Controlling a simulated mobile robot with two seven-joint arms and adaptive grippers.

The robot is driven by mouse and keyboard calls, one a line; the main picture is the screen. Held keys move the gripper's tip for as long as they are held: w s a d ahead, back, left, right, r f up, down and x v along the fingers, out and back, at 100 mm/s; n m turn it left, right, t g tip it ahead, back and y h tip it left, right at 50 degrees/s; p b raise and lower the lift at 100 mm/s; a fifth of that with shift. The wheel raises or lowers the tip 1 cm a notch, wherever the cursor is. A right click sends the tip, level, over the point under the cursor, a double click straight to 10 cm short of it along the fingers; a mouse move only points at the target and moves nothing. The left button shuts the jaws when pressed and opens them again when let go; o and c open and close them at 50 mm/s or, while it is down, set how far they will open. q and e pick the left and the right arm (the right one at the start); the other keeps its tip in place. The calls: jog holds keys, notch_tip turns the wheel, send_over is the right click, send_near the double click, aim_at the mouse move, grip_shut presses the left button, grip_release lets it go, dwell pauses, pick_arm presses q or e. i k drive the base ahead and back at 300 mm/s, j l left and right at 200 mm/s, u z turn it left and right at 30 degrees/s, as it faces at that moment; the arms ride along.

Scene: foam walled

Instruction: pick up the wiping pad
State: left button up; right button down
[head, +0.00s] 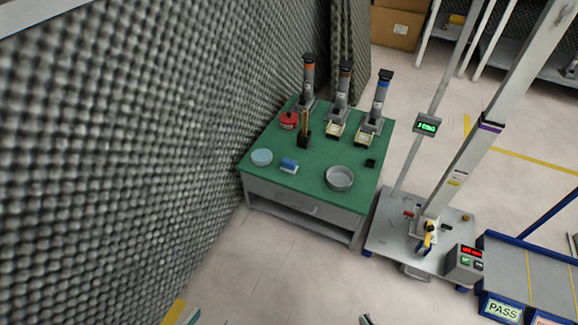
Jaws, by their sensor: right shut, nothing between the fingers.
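A small blue and white block, which looks like the wiping pad (289,166), lies on the green top of a workbench (313,182), near its front left. It sits between a light blue bowl and a grey metal bowl. Only the tip of my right gripper (366,320) shows at the bottom edge, far short of the bench; it is shut and empty. A small part that looks like my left gripper (193,317) also shows at the bottom edge. Most of both grippers is cut off by the frame.
The bench also holds a light blue bowl (262,157), a metal bowl (340,178), a red container (289,120) and several upright devices at the back. A foam wall (120,150) borders the left. A test stand (420,235) stands right. Floor before the bench is clear.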

aim_at(289, 165)
jog(key=i+l+u, duration=0.25)
jog(key=l+u, duration=0.45)
jog(key=l, duration=0.2)
jog(key=i+l+u, duration=0.1)
jog(key=i, duration=0.2)
jog(key=i+l+u, duration=0.1)
jog(key=i, duration=0.2)
